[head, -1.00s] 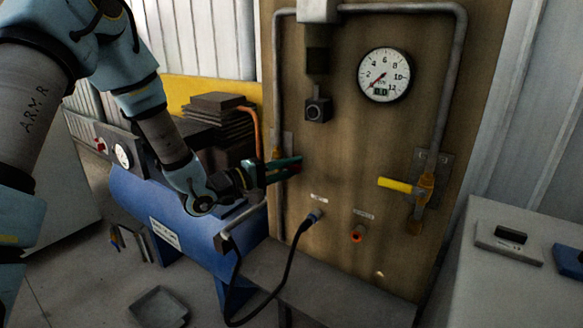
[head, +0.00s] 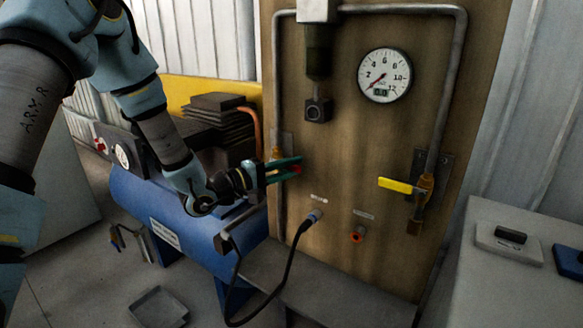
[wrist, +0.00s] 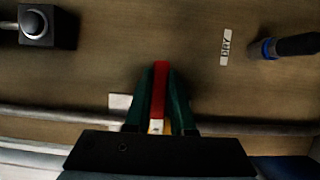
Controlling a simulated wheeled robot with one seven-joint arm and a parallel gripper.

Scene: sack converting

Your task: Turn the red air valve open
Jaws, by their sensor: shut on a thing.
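The red air valve's handle (wrist: 159,90) shows in the wrist view as a red bar between the two green fingers, with a yellowish part at its near end. My gripper (wrist: 161,92) is shut on this red handle. In the head view my gripper (head: 286,168) is at the left pipe of the board, and a bit of red shows between its fingers. The brass valve body (head: 277,154) is partly visible beside the fingers. The fingers hide most of the handle in the head view.
A yellow-handled valve (head: 401,186) is on the board's right pipe. A pressure gauge (head: 384,76) is above. A black hose (head: 290,262) plugs in below my gripper. A blue tank (head: 180,215) stands at left. A grey bench (head: 520,270) is at right.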

